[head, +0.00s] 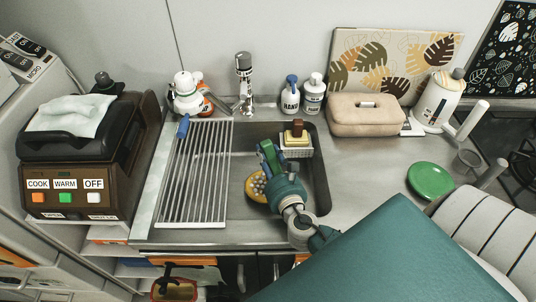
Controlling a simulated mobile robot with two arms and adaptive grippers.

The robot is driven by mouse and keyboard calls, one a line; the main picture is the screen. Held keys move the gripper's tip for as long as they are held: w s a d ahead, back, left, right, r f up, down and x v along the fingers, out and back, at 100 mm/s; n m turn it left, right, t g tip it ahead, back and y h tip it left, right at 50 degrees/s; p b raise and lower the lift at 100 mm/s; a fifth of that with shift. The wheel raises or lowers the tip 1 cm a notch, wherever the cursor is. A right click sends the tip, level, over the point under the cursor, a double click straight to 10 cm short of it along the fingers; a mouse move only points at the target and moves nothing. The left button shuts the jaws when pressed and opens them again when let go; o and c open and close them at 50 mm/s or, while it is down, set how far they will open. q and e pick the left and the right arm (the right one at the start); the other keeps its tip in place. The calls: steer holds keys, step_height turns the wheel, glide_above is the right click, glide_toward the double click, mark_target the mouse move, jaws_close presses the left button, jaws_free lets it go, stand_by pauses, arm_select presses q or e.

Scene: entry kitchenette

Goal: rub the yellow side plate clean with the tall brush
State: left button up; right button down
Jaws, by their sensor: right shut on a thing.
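The yellow side plate (256,188) lies in the sink with pale spots on its face. Its right part is hidden behind my right gripper. My right gripper (268,156) is over the sink, just above and beside the plate. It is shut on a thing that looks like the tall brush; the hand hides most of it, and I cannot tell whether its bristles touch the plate. My left gripper is out of view.
A drying rack (195,180) covers the sink's left part. A caddy (297,150) sits at the sink's back right. The tap (244,80) and soap bottles (291,95) stand behind. A green plate (430,181) and a beige case (364,118) lie on the right counter.

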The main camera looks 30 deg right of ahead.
steer(key=shift+s+a, duration=0.4)
steer(key=shift+s, duration=0.15)
steer(key=shift+w+d, duration=0.1)
steer(key=shift+w+d, duration=0.5)
steer(key=shift+w, duration=0.2)
steer(key=shift+s, duration=0.1)
steer(key=shift+s+a, duration=0.6)
steer(key=shift+s, duration=0.1)
steer(key=shift+r+p, duration=0.1)
steer(key=shift+p, duration=0.2)
